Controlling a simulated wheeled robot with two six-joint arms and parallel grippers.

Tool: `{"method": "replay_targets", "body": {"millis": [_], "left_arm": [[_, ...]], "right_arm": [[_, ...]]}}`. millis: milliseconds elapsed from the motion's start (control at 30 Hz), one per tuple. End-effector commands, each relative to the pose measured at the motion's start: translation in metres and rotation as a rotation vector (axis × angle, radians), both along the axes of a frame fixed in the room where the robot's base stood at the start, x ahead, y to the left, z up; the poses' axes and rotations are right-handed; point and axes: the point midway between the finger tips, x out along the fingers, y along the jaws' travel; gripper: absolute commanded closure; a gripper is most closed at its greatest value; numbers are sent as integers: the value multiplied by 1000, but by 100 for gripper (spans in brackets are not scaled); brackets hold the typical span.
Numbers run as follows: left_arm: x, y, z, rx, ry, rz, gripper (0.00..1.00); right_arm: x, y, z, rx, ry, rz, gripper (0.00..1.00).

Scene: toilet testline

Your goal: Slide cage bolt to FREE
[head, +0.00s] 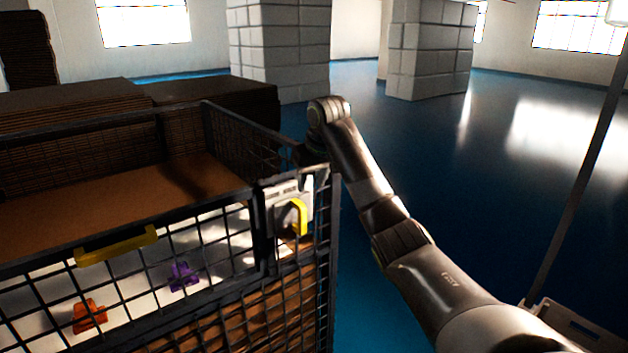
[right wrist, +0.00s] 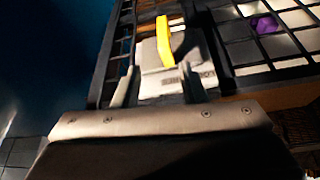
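A dark wire cage (head: 262,228) fills the left of the head view. Its bolt is a yellow handle (head: 299,217) on a pale plate (head: 283,198) at the cage's right front corner. My right gripper (head: 309,178) is at that corner, just above the handle, and partly hidden by its own arm. In the right wrist view, my right gripper (right wrist: 157,80) is open, with two fingers apart. The yellow handle (right wrist: 163,42) shows beyond the fingertips, roughly in line with the gap, and seems apart from them. The lettering on the plate (right wrist: 160,85) is unreadable. My left gripper is not seen.
A yellow strip (head: 116,244) sits on the cage's front rail. Orange (head: 89,317) and purple (head: 183,277) items show behind the mesh. Stacks of brown sheets (head: 215,100) stand behind the cage. Blue floor (head: 500,200) to the right is mostly clear, with block pillars (head: 430,50) farther back.

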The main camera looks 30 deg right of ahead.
Motion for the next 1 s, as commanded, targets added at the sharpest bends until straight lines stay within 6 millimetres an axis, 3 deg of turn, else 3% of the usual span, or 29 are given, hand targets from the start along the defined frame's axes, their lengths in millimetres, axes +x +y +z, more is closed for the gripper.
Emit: {"method": "replay_targets", "body": {"millis": [233, 767, 867, 967, 1000], "left_arm": [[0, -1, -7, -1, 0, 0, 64], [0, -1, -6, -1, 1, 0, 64], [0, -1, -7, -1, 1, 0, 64], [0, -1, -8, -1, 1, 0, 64], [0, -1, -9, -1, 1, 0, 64]], "right_arm": [[-8, 0, 20, 0, -1, 0, 62], [-9, 1, 22, 0, 0, 0, 62], [-7, 0, 10, 1, 7, -3, 62], [-1, -2, -27, 6, 20, -12, 62], [2, -3, -49, 7, 27, -17, 62]]}}
